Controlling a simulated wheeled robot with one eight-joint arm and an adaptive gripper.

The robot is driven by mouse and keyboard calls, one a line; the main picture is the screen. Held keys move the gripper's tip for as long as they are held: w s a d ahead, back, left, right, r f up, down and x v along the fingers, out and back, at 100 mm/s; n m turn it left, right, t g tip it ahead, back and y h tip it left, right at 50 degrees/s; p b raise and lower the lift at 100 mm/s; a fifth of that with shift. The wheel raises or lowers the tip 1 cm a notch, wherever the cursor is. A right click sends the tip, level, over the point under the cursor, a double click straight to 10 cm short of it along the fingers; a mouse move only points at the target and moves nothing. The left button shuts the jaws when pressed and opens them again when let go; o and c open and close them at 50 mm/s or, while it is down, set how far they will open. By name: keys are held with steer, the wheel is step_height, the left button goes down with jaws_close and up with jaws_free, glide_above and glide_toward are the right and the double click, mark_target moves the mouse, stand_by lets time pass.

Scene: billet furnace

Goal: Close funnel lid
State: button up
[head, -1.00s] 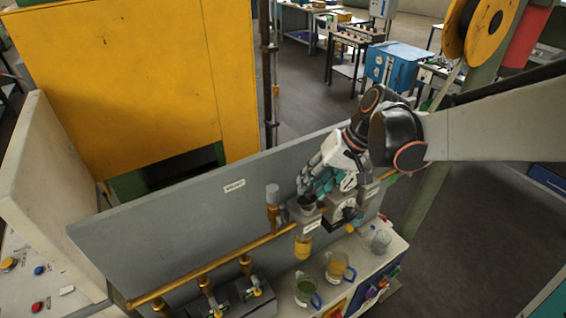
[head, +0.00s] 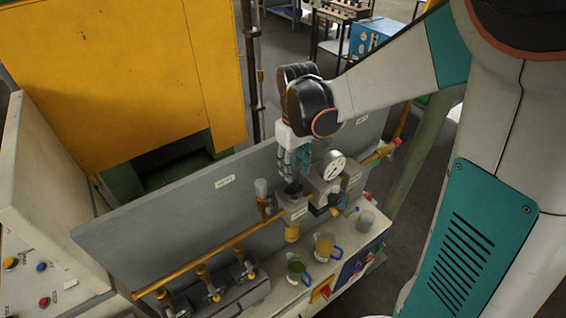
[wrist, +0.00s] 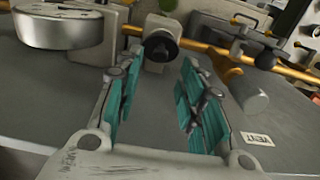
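The funnel (head: 292,188) is a small dark round cup on top of a grey block with a yellow fitting below it. In the wrist view the dark funnel (wrist: 160,47) lies ahead, between and just beyond my fingertips. I cannot make out its lid apart from the dark cup. My gripper (head: 290,174) points down just above and behind the funnel in the head view. In the wrist view my gripper (wrist: 163,62) has its two teal-padded fingers spread, with nothing between them. Contact with the funnel cannot be told.
A round pressure gauge (head: 333,165) stands right of the funnel, close to my gripper. A grey back panel (head: 190,210) rises behind. A yellow pipe (head: 215,262) runs left. Jugs of green (head: 297,269) and orange liquid (head: 324,246) stand in front on the white bench.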

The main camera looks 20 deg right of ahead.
mark_target(294, 183)
steer(key=shift+f, duration=2.7)
jaws_close()
